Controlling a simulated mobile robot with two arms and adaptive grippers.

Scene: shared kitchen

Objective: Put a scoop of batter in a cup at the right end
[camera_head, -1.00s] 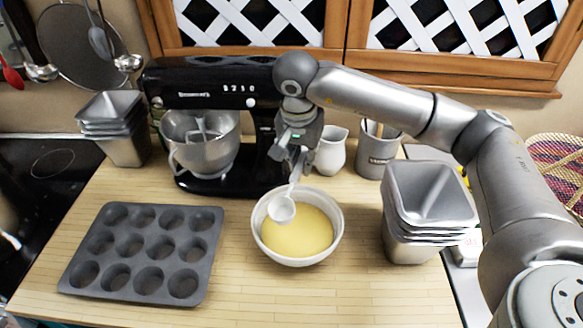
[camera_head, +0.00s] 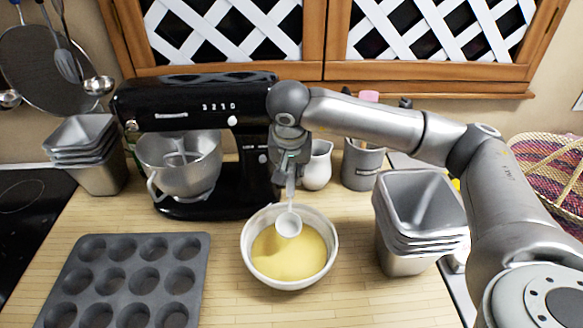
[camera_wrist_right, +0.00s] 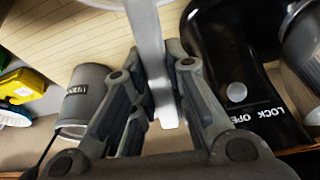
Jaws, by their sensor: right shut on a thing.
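My right gripper (camera_head: 290,172) is shut on the handle of a white scoop (camera_head: 288,224), beside the mixer's right side. The right wrist view shows the pale handle (camera_wrist_right: 150,45) between the fingers (camera_wrist_right: 157,88). The scoop's cup is over the back part of a white bowl (camera_head: 249,262) of yellow batter (camera_head: 288,258). The inside of the cup looks white; I cannot tell whether it touches the batter. A dark grey muffin tin (camera_head: 124,262) with several round cups lies at the left, its front edge cut off. My left gripper is out of view.
A black stand mixer (camera_head: 200,100) with a metal bowl (camera_head: 178,160) stands behind the tin. Stacked metal tins stand at right (camera_head: 410,265) and left (camera_head: 100,178). A white jug (camera_head: 317,168) and grey utensil pot (camera_head: 360,168) stand behind the batter bowl. Counter between tin and bowl is clear.

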